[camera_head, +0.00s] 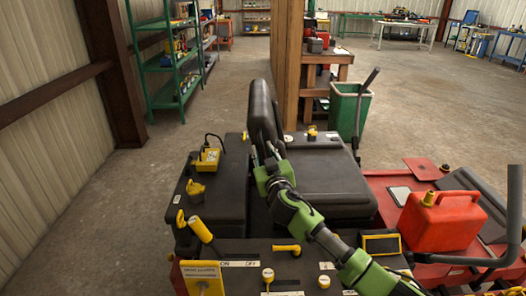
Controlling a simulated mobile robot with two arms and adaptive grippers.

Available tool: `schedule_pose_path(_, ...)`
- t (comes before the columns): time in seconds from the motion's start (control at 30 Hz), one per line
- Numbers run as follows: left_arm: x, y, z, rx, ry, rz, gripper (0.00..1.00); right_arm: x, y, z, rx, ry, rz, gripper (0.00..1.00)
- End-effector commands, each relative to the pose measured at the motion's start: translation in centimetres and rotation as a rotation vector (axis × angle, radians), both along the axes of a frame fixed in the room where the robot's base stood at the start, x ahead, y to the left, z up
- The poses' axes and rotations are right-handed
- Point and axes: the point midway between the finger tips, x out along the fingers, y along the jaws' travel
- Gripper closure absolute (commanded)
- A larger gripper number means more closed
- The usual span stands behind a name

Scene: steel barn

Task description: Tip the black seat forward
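The black seat has an upright backrest (262,112) and a flat cushion (325,180) to its right, on the red machine in the middle of the head view. My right gripper (268,151), on a green and grey arm from the lower right, is at the near lower edge of the backrest. Its two thin fingers look spread apart. I cannot tell whether they touch the backrest. The gripper and wrist hide the near left corner of the cushion. My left gripper is not in view.
Black lever bars rise behind the cushion (366,110) and at the right edge (514,205). A red fuel can (437,222) stands right of the seat. A yellow device (207,160) sits on the left black panel. A green bin (347,108) and wooden post (286,65) stand behind.

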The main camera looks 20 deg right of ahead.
Motion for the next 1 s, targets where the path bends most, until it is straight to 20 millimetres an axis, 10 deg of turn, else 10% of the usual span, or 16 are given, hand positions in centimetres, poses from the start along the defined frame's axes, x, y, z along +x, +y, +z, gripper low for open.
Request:
schedule_pose_path(0.2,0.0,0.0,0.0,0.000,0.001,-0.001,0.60,0.0,0.0,0.0,0.000,0.000,0.001,0.77)
schedule_pose_path(0.3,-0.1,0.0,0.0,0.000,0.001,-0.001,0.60,0.0,0.0,0.0,0.000,0.000,0.001,1.00)
schedule_pose_path(1.0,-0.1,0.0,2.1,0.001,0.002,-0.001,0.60,-0.6,-2.4,4.3,0.076,-0.029,-0.003,1.00)
